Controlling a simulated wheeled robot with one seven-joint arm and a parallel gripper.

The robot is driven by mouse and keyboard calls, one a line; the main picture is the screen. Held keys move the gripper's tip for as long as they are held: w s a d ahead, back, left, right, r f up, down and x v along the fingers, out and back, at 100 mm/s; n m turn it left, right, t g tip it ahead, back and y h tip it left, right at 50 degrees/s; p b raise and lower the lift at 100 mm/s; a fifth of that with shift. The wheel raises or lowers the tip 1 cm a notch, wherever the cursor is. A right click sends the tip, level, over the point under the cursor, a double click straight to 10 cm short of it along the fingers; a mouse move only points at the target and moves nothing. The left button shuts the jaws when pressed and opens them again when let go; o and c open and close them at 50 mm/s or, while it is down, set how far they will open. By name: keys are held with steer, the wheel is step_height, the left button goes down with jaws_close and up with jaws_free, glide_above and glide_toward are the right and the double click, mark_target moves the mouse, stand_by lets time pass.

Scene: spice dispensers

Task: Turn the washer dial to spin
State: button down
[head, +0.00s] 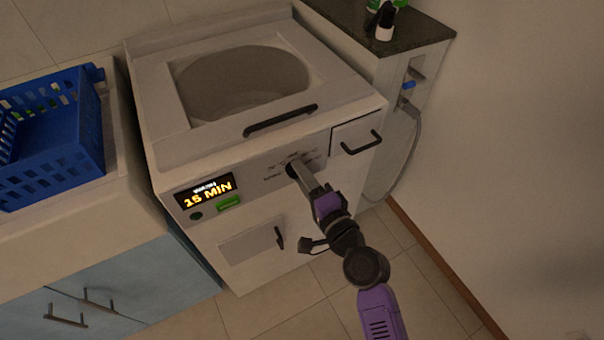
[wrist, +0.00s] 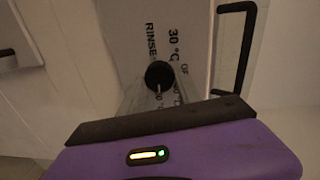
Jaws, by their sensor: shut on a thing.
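The washer (head: 250,228) is a white top-loading machine with a sloped front panel. Its black round dial (head: 291,169) sits on that panel, mostly behind my gripper (head: 300,170). In the wrist view the dial (wrist: 159,74) shows between the fingertips (wrist: 160,84) of my gripper, which is shut on it. A pale pointer mark on the dial points down in that picture. Labels reading RINSE, 30 °C and OF(F) surround it; others are partly hidden by my gripper. I cannot read a spin label clearly.
A lit display (head: 206,192) reads 15 MIN, with a green button (head: 229,203) below it. A black drawer handle (head: 362,143) is right of the dial. A blue basket (head: 50,150) stands left on a counter. A dark-topped counter (head: 410,35) is right.

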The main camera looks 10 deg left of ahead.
steer(key=m, duration=0.3)
steer(key=m+p, duration=0.1)
steer(key=m, duration=0.6)
steer(key=shift+d+f+y, duration=0.1)
steer(key=shift+f+y, duration=0.15)
steer(key=shift+y, duration=0.05)
stand_by(0.4)
steer(key=c, duration=0.8)
jaws_free()
steer(key=shift+c, duration=0.2)
steer(key=shift+s, duration=0.1)
steer(key=v, duration=0.7)
steer(key=shift+s+d, duration=0.2)
steer(key=shift+d, duration=0.05)
